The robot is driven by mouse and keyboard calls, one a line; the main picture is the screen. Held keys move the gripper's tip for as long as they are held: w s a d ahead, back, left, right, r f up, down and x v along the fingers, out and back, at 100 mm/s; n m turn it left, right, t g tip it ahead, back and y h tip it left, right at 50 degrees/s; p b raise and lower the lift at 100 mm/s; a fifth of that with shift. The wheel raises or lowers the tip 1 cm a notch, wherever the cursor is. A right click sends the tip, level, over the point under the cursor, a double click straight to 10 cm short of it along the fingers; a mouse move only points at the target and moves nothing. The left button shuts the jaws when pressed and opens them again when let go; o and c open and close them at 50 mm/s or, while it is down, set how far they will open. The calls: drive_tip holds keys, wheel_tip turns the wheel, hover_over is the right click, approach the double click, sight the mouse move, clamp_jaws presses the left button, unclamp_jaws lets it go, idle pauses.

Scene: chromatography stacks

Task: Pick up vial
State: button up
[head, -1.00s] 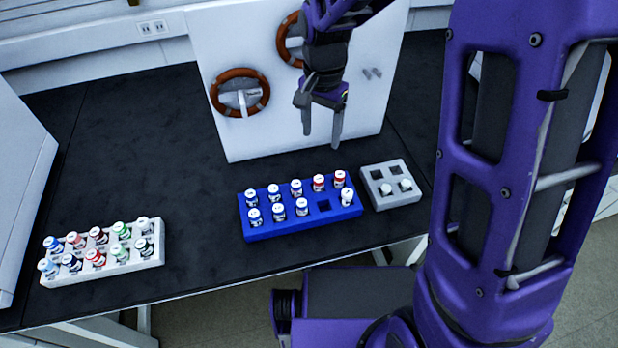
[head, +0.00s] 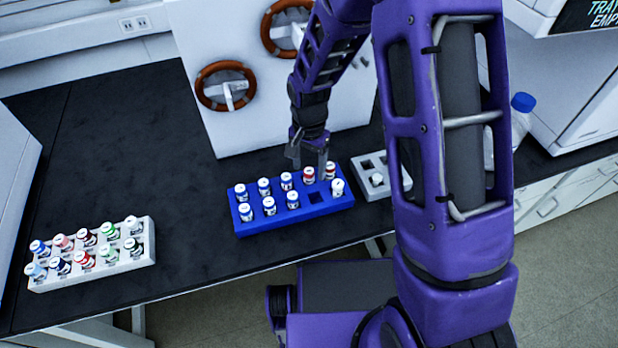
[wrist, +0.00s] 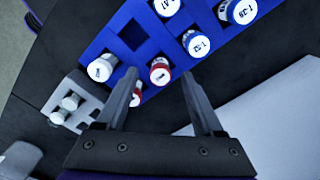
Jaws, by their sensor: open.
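A blue rack (head: 290,219) holds several capped vials and has one empty hole at its front right; it also fills the top of the wrist view (wrist: 110,35). My gripper (head: 309,160) is open over the rack's back right part. In the wrist view, a red-banded vial (wrist: 160,71) stands upright between the open fingertips (wrist: 160,76), not gripped. A second red-banded vial (wrist: 136,94) is partly hidden behind the left finger. A plain white-capped vial (wrist: 101,68) stands beside the empty hole (wrist: 134,36).
A small grey rack (head: 386,189), partly hidden by my arm, stands right of the blue one. A white rack (head: 90,275) of several coloured vials stands at left. A white panel (head: 240,132) with brown rings rises behind. The dark bench between the racks is clear.

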sight(309, 179)
drive_tip(key=shift+f, duration=1.3)
clamp_jaws()
